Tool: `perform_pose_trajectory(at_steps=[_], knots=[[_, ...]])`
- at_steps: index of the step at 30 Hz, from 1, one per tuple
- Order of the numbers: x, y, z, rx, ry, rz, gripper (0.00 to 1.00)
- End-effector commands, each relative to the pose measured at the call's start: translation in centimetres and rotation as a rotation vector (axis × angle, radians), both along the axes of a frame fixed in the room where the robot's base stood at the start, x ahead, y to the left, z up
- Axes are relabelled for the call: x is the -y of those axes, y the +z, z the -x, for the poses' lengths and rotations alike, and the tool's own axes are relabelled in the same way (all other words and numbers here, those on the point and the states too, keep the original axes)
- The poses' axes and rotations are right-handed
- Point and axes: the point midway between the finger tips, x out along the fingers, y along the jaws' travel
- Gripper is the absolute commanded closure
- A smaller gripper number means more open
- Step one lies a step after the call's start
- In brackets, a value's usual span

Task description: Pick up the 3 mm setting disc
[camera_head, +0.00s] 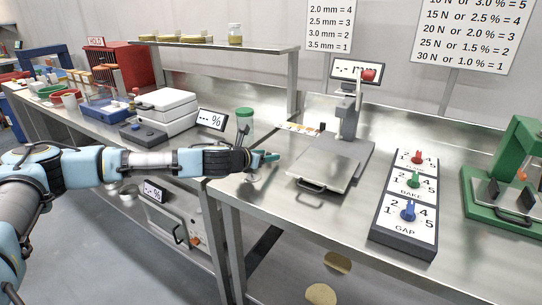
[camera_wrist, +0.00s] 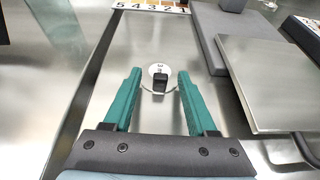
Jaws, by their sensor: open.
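A small pale disc (camera_wrist: 153,69) with a dark block-like grip lies on the steel bench. Its printed label is too small to read surely, so I cannot confirm 3 mm. In the wrist view my gripper (camera_wrist: 153,78) is open, with its teal fingers on either side of the disc and nothing held. In the head view my gripper (camera_head: 275,158) is over the bench's front left part. The disc (camera_head: 253,178) shows only faintly there, just below the fingers. I cannot tell the exact height gap between fingers and disc.
A grey press with a flat steel plate (camera_head: 322,169) stands right of the gripper. A numbered strip (camera_wrist: 150,5) lies beyond the disc. A dial panel (camera_head: 408,200) is further right. A gap between benches runs left of the disc.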

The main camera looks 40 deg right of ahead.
Motion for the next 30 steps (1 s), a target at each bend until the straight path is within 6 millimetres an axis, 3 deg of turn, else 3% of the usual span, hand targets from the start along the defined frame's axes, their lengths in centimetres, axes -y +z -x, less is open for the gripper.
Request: perform_pose_trajectory(at_steps=[3,18,30], knots=[[-0.02,-0.03,0.02,0.0,0.0,0.0,0.43],[-0.04,0.0,0.03,0.0,-0.001,0.0,0.99],[-0.03,0.03,0.04,0.0,-0.001,0.0,1.0]])
